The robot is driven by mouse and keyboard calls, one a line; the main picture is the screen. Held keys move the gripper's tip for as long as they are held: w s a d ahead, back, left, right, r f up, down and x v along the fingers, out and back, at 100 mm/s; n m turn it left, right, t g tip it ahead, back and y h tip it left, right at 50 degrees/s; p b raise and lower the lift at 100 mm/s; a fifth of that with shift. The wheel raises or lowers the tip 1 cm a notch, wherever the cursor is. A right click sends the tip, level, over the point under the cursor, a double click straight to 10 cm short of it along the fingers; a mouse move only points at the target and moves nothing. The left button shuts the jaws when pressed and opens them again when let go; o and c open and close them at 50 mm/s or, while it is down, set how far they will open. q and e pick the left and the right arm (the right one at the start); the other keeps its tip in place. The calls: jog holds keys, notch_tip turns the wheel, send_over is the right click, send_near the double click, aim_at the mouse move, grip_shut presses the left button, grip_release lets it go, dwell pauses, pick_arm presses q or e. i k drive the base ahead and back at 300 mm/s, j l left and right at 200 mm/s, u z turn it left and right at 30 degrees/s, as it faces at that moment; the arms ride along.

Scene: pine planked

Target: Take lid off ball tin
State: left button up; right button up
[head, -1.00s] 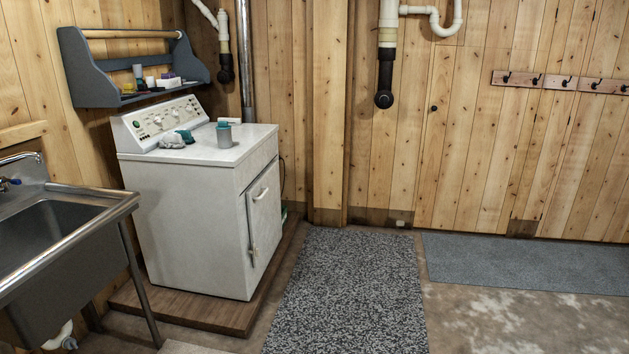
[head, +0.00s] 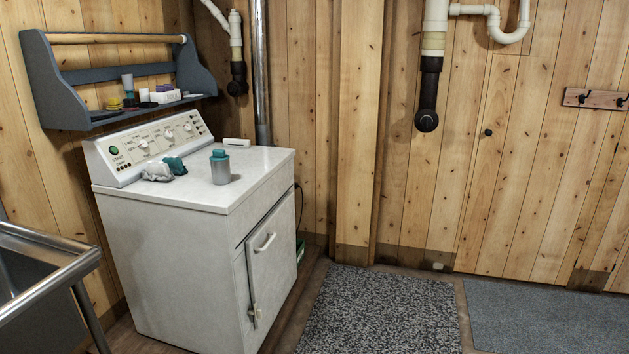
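A small grey cylindrical tin (head: 221,172) stands upright on the white top of the dryer-like machine. A teal lid (head: 219,154) sits on top of it. No ball shows, and the inside of the tin is hidden. Neither of my grippers is in the head view.
The white machine (head: 185,255) stands against the wall; crumpled grey and teal cloths (head: 165,168) and a small white item (head: 237,142) lie on its top. A metal sink (head: 45,262) is at left, a grey shelf (head: 110,110) above. A speckled mat (head: 375,315) covers clear floor at right.

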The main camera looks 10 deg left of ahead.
aim_at(218, 155)
jog(key=i+l+u, duration=0.1)
jog(key=i+u, duration=0.25)
jog(key=i+l+u, duration=0.3)
jog(key=i, duration=0.2)
jog(key=i+l+u, duration=0.15)
jog(key=i+u, duration=0.2)
jog(key=i+l+u, duration=0.5)
jog(key=u, duration=0.15)
jog(key=i+l+u, duration=0.15)
jog(key=l+u, duration=0.2)
jog(key=i+l+u, duration=0.1)
jog(key=l+u, duration=0.25)
jog(key=l, duration=0.15)
jog(key=i+l+u, duration=0.15)
jog(key=l, duration=0.35)
jog(key=k, duration=0.05)
